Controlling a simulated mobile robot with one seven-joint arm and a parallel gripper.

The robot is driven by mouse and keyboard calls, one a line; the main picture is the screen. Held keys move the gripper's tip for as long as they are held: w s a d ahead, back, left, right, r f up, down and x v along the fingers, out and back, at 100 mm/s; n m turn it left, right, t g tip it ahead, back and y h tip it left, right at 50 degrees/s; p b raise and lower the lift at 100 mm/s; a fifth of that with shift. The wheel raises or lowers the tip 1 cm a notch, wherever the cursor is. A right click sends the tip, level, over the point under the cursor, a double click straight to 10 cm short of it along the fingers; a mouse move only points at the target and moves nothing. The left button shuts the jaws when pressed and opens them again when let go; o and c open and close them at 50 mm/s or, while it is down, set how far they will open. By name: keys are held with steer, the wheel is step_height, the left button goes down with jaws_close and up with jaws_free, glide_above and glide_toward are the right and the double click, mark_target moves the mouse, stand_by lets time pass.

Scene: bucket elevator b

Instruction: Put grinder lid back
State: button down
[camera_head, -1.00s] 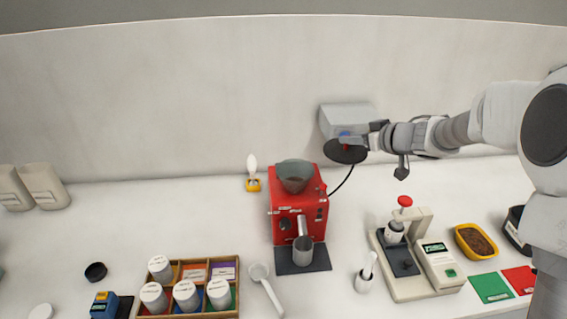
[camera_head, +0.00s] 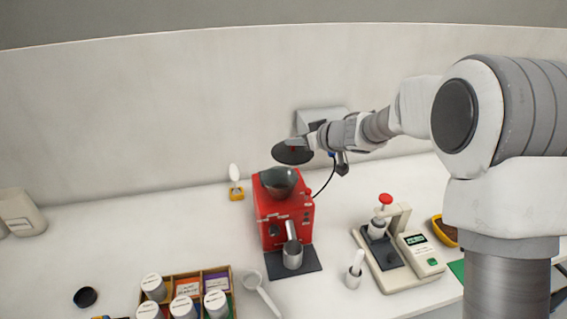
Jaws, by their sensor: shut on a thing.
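The grinder (camera_head: 283,215) is a red box machine with a dark grey hopper (camera_head: 278,183) on top. A metal cup (camera_head: 292,255) stands at its front on a dark mat. The grinder lid (camera_head: 290,153) is a dark round disc. My gripper (camera_head: 306,144) is shut on the lid, at its upper right side. In the picture the lid appears just above the hopper and slightly right of its middle, with a gap between them. The exact depth of the lid over the hopper is hard to tell. The gripper's fingertips are small and partly hidden.
A grey wall box (camera_head: 322,117) with a black cable is behind my gripper. A small white item on a yellow base (camera_head: 236,184) stands left of the grinder. A wooden tray (camera_head: 231,300) of jars is front left. A tamping station (camera_head: 388,250) stands to the right.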

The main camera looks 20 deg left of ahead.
mark_target(287, 158)
steer(key=a+f, duration=0.2)
steer(key=a, duration=0.1)
steer(key=shift+s+a+b, duration=0.2)
steer(key=shift+s+b, duration=0.1)
steer(key=shift+s, duration=0.1)
steer(key=shift+f+b, duration=0.55)
steer(key=shift+f, duration=1.45)
steer(key=shift+f, duration=0.65)
steer(key=c, duration=0.6)
jaws_free()
steer(key=shift+r, duration=0.1)
